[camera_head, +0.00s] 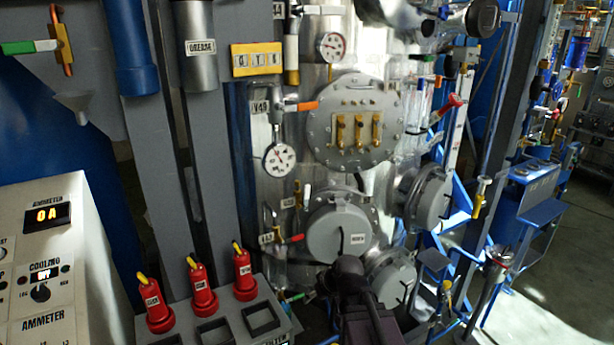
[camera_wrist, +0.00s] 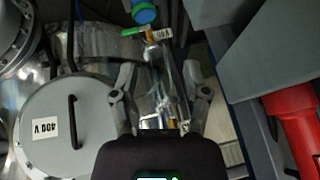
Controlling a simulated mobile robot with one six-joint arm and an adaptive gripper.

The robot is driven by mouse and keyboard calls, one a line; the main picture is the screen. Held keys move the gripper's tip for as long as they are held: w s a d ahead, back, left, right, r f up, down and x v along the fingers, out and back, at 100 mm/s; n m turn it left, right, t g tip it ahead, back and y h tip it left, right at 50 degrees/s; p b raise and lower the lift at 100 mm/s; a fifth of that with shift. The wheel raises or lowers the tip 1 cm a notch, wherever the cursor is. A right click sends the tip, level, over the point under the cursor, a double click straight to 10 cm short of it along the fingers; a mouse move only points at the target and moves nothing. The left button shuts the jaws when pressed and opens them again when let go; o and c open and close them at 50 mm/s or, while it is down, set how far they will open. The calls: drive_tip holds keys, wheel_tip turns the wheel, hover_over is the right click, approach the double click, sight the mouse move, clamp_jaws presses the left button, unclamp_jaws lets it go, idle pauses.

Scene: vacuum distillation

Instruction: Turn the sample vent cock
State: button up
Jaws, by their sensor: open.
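No cock carries a readable "sample vent" name, so I cannot tell for sure which one it is. In the wrist view, a small valve with a green lever (camera_wrist: 134,32) and a white tag (camera_wrist: 161,34) is ahead of my gripper (camera_wrist: 160,72). My gripper's two fingers are spread apart. A metal pipe fitting (camera_wrist: 157,85) shows between and below them; I cannot tell whether the fingers touch it. In the head view, a green lever (camera_head: 297,297) is low on the steel vessel, left of my dark arm. My fingertips are hidden there.
A grey panel (camera_wrist: 275,45) and a red object (camera_wrist: 296,120) are at the right. In the head view, red plugs (camera_head: 203,290) stand left of the vessel (camera_head: 262,220). Floor is open at right.

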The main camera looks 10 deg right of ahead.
drive_tip(key=w+d+r+t+y+p, duration=0.1)
drive_tip(key=w+r+t+p, duration=0.15)
drive_tip(key=r+p, duration=0.4)
drive_tip(key=w+d+r+t+p, duration=0.1)
drive_tip(key=w+r+t+p, duration=0.15)
drive_tip(key=r, duration=0.75)
drive_tip(key=t+p, duration=0.3)
drive_tip(key=p, duration=0.5)
approach(308, 192)
drive_tip(key=s+r, duration=0.2)
drive_tip(key=s, duration=0.1)
drive_tip(key=shift+w+d+f, duration=0.1)
drive_tip(key=shift+d+f, duration=0.15)
drive_tip(key=shift+d, duration=0.25)
drive_tip(key=shift+w+f+b, duration=0.1)
drive_tip(key=shift+w+b, duration=0.05)
drive_tip(key=shift+b, duration=0.15)
drive_tip(key=shift+b+x, duration=2.55)
drive_tip(key=shift+x, duration=4.2)
drive_tip(key=shift+a, duration=0.1)
clamp_jaws()
